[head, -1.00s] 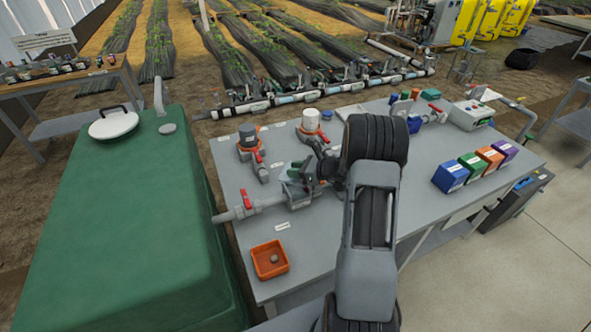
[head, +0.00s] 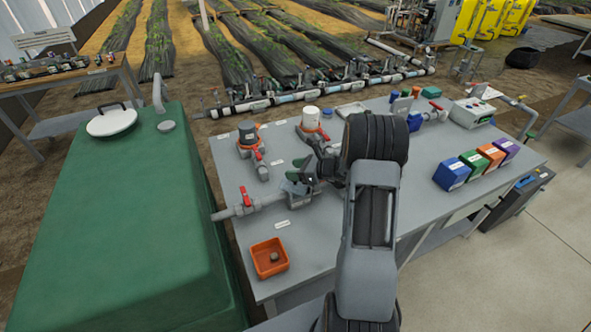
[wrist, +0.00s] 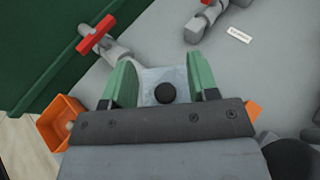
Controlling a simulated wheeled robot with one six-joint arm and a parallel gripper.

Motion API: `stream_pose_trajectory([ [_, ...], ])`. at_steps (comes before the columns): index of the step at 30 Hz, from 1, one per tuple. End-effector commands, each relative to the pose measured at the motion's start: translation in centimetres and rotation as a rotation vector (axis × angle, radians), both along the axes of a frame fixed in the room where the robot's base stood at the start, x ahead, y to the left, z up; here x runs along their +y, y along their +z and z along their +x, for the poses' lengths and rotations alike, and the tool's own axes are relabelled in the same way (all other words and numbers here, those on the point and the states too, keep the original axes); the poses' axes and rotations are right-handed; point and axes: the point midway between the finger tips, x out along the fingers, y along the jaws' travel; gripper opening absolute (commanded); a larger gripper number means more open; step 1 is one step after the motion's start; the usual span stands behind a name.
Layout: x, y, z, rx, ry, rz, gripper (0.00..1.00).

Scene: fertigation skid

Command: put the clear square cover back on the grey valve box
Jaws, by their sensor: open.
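The clear square cover (wrist: 150,75), a pale see-through plate with a round black knob, lies between the green fingers of my gripper (wrist: 162,77) in the wrist view. The fingers are open and stand on either side of the cover, with gaps to the knob. The grey valve box (head: 300,192) sits on the grey pipe line on the bench in the head view. My gripper (head: 300,170) is just over it. The cover appears to be on the box, but I cannot tell how squarely it is seated. My arm hides part of the pipe behind.
An orange tray (head: 270,272) with a small grey piece stands at the bench's front left. Red-handled valves (head: 246,198) stand left and behind. Coloured boxes (head: 452,173) line the right side. A green tank (head: 110,220) is beside the bench on the left.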

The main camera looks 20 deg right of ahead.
Motion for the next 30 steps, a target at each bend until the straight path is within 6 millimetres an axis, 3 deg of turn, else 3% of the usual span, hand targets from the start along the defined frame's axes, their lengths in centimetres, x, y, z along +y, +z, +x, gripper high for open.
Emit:
stream_pose_trajectory([
  [7, -0.2, 1.8, -0.1, 0.000, -0.002, 0.000, 0.54],
  [21, -6.2, 4.3, -6.4, -0.002, -0.003, -0.002, 0.54],
  [27, -7.4, 5.1, -7.7, -0.001, 0.001, -0.003, 0.54],
  [30, -6.6, 5.8, -8.2, -0.005, 0.045, -0.043, 0.54],
])
